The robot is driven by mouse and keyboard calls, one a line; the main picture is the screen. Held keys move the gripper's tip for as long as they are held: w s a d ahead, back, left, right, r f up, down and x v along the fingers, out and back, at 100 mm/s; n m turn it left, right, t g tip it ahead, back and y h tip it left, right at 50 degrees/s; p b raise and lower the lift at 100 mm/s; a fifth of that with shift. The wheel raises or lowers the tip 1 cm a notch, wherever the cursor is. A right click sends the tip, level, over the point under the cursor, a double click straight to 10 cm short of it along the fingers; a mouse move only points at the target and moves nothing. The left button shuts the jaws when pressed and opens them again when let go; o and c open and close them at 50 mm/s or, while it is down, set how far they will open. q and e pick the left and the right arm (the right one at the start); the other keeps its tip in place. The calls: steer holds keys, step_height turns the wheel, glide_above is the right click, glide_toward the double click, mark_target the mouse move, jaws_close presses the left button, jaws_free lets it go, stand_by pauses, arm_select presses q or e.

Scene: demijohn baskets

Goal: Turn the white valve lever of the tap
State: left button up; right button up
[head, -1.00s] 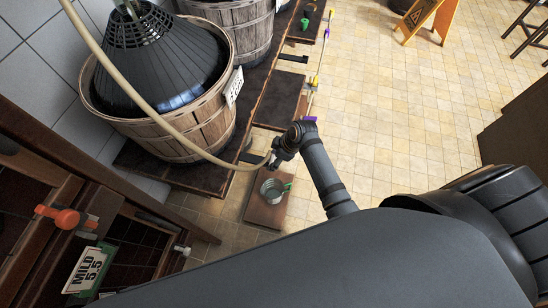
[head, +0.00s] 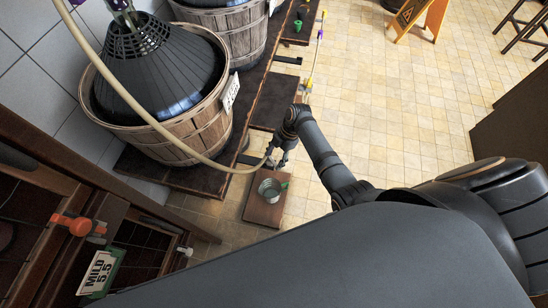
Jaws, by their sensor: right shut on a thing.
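A tan hose (head: 152,124) runs down past the front of the nearest basket and ends at a small tap, mostly hidden by my right gripper (head: 272,157). My right gripper is shut on that tap at the hose's end, above a metal pail (head: 270,188). I cannot make out a white lever there; the gripper's fingers cover it and the detail is small. My left gripper is not in view.
The pail with a green part stands on a low brown board (head: 266,213). An orange-red tap (head: 75,224), a white tap (head: 186,251) and a "MILD 5.5" sign (head: 100,272) are lower left.

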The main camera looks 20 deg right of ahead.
steer(key=shift+w+d+n+g, duration=0.15)
steer(key=shift+n+g, duration=0.15)
steer(key=shift+n, duration=0.55)
steer(key=shift+w+d+n+g, duration=0.1)
steer(key=shift+n+g, duration=0.2)
steer(key=shift+n, duration=0.55)
steer(key=shift+h, duration=0.3)
steer(key=o, duration=1.2)
steer(key=v, duration=1.2)
steer(key=shift+w, duration=0.1)
